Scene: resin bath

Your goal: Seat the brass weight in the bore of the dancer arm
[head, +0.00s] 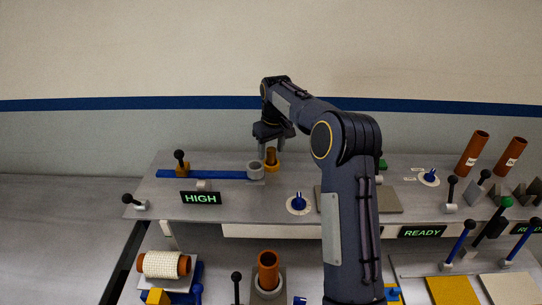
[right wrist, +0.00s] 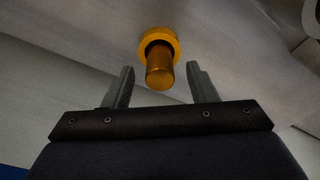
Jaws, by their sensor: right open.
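The brass weight (head: 271,155) stands upright in a yellow ring holder (head: 273,168) on the grey upper deck. The dancer arm (head: 208,174) is a blue bar lying left of it, with a grey ring (head: 255,172) around its bore at the right end. My right gripper (head: 273,139) is at the weight's top. In the right wrist view the open jaws (right wrist: 160,82) have the brass weight (right wrist: 159,72) between their tips, with gaps on both sides, and the yellow ring holder (right wrist: 159,43) beyond. The inside of the bore is hidden. My left gripper is out of view.
A HIGH display (head: 202,198) stands in front of the dancer arm. A black-knobbed peg (head: 180,162) is at the bar's left end. A blue knob on a white dial (head: 299,203) is at front. Brown tubes (head: 472,154) stand far right. My right arm covers the deck's middle.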

